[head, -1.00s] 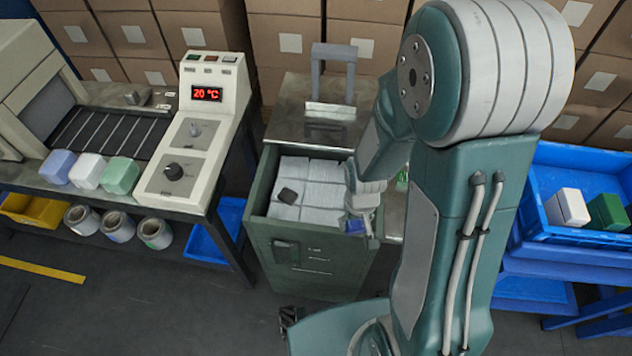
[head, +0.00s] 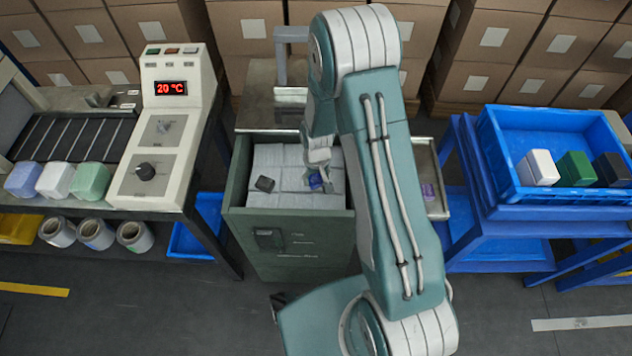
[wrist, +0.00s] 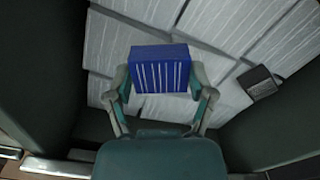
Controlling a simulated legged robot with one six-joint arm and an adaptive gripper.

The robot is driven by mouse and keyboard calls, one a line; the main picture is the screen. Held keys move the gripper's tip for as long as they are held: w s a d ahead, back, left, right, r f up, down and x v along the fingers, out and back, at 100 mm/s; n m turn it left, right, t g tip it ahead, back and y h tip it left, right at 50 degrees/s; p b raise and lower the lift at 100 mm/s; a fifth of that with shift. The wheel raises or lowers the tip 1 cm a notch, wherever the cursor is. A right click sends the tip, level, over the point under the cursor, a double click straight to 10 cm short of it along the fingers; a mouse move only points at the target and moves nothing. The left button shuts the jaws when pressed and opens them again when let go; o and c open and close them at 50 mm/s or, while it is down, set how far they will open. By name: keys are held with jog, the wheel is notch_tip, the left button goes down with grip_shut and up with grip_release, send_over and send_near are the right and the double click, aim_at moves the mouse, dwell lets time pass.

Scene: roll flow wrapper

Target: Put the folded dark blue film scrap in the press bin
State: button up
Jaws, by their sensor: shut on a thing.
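The folded dark blue film scrap (head: 315,181) is a small block, held between the fingers of my gripper (head: 319,173). In the wrist view the scrap (wrist: 160,70) shows pale stripes on its near face, and my gripper (wrist: 160,90) is shut on its two sides. The press bin (head: 300,232) is a green open-topped box, its floor covered with pale grey-white blocks or sheets. The scrap is within the bin's opening, toward its right side. I cannot tell whether it touches the pale layer beneath.
A small black scrap (head: 265,184) lies in the bin on the left. A metal tray (head: 437,205) holding a purple piece (head: 429,191) is right of the bin. The wrapper's control panel (head: 160,130) stands left, a blue crate (head: 540,130) right. The bin's walls rise around my gripper.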

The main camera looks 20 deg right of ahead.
jog(key=shift+w+f, duration=0.15)
jog(key=shift+f, duration=0.75)
jog(key=shift+w+f, duration=0.1)
jog(key=shift+f, duration=0.8)
jog(key=o, duration=0.7)
jog(key=shift+f, duration=0.1)
notch_tip(320, 180, up, 12)
jog(key=shift+r, duration=0.25)
notch_tip(320, 180, up, 10)
jog(key=r+t, duration=0.1)
send_over(316, 183)
jog(key=s+r+t, duration=0.1)
jog(key=s+r, duration=0.5)
jog(key=s+r+t, duration=0.2)
jog(key=s+r, duration=0.4)
jog(key=s+r+m+t, duration=0.1)
jog(key=s+r, duration=0.5)
jog(key=s, duration=0.1)
jog(key=shift+d+r+t, duration=0.3)
jog(key=shift+r, duration=0.05)
